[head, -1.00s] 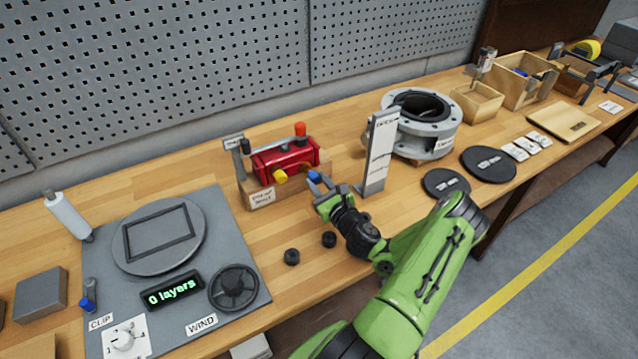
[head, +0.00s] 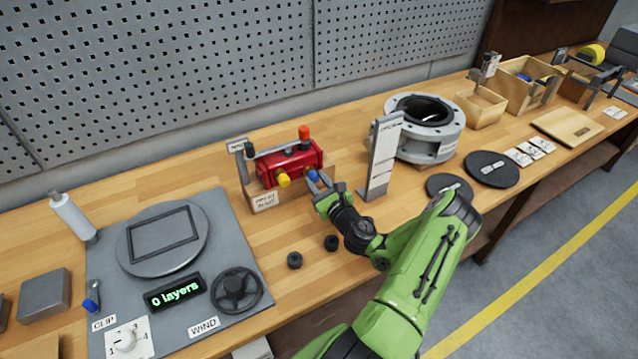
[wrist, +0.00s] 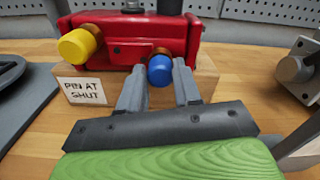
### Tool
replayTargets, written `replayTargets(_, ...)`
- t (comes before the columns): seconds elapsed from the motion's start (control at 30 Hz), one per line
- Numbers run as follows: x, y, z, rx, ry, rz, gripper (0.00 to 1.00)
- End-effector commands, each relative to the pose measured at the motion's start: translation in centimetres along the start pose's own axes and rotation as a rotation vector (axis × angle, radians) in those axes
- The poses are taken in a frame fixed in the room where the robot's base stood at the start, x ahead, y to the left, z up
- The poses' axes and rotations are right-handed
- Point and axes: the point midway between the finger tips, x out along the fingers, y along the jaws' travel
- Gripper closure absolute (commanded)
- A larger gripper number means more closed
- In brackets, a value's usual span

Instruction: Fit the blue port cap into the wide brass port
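The blue port cap (wrist: 160,70) is between the fingertips of my gripper (wrist: 160,78) in the wrist view; the fingers are shut on its sides. It also shows at the fingertips in the head view (head: 312,175). The wide brass port (wrist: 161,52) is on the front right of the red valve actuator (wrist: 125,38), directly behind the cap, with its brass rim partly showing. I cannot tell whether the cap is inside the port or only against it. A yellow cap (wrist: 77,46) covers the left front port.
The actuator rests on a wooden block labelled "PIN AT SHUT" (wrist: 84,90). A grey upright sign (head: 381,155) stands close to the right of my gripper. Two black knobs (head: 295,260) lie in front. A winding station (head: 185,270) is at left, a round flange (head: 430,125) at right.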

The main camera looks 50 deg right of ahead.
Motion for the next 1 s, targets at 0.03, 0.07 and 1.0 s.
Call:
replayTargets(0.03,0.0,0.0,0.0,0.0,0.0,0.0,0.59)
replayTargets(0.07,0.0,0.0,0.0,0.0,0.0,0.0,0.54)
replayTargets(1.0,-13.5,-0.1,-0.1,0.005,0.002,-0.006,0.4)
